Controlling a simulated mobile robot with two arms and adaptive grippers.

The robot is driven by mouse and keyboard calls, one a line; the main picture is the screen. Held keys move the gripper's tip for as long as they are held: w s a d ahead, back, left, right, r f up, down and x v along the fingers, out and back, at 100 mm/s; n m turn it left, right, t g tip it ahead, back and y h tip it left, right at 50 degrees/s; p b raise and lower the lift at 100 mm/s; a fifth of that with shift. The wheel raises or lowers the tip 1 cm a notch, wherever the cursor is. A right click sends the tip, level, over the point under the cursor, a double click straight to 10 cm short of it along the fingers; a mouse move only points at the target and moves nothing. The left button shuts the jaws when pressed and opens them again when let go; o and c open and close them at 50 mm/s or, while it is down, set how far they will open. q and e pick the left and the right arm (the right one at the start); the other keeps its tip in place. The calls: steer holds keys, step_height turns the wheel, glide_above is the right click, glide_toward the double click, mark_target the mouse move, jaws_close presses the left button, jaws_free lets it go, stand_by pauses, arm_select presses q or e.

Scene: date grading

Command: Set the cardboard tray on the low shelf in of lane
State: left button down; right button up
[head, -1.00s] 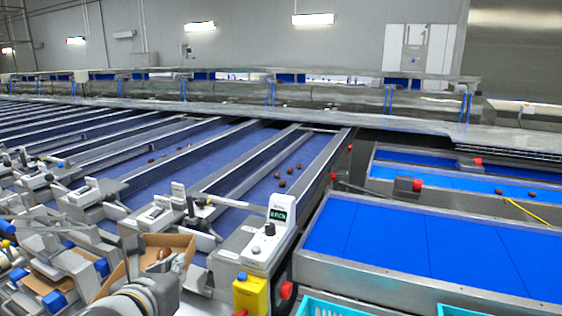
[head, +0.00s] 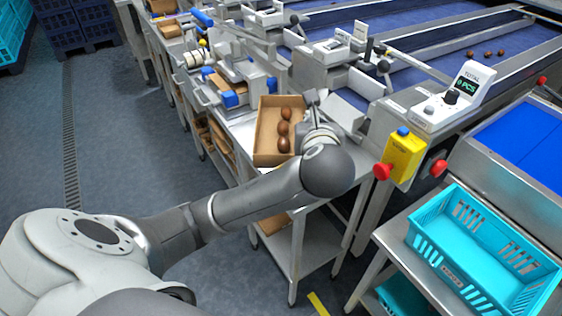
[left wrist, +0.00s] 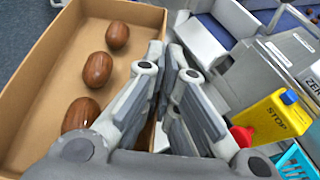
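The cardboard tray (head: 264,131) is an open brown box holding three brown dates in a row. It is at the metal worktable in the head view; whether its base touches the top I cannot tell. My left gripper (left wrist: 168,52) is at the tray's right wall, one finger inside and one outside, close together on the wall. The tray also fills the left of the left wrist view (left wrist: 48,50). In the head view my wrist partly hides the gripper. The low shelf (head: 306,251) is under the worktable, with a piece of cardboard (head: 274,222) on it. My right gripper is out of view.
A yellow stop box (head: 403,157) with a red button is right of the tray. A turquoise crate (head: 463,262) stands on a bench at lower right. More stations with cardboard trays line the row behind. The floor (head: 135,140) at left is clear.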

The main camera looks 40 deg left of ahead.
arm_select(q)
steer(key=shift+n+g+y, duration=0.6)
steer(key=shift+n+y, duration=0.3)
steer(key=f, duration=0.1)
steer(key=s+f+b, duration=0.1)
steer(key=s+a+f, duration=0.1)
steer(key=shift+a+f, duration=0.1)
steer(key=shift+f, duration=0.3)
steer(key=shift+w+a+f, duration=0.1)
steer(key=shift+a+f, duration=0.05)
steer(key=shift+f, duration=0.05)
steer(key=w+a+f, duration=0.2)
steer(key=w+f, duration=0.1)
steer(key=w+a+f+b, duration=0.1)
steer(key=w+a+f, duration=0.1)
steer(key=w+f, duration=0.1)
steer(key=w+a+f, duration=0.2)
steer(key=w+f, duration=0.1)
steer(key=w, duration=0.2)
steer(key=shift+w+a+b, duration=0.15)
steer(key=shift+w+b, duration=0.1)
steer(key=shift+b, duration=0.1)
steer(key=shift+w+f, duration=0.15)
steer(key=shift+f, duration=0.1)
steer(key=shift+w+a+f, duration=0.1)
steer(key=shift+f, duration=1.55)
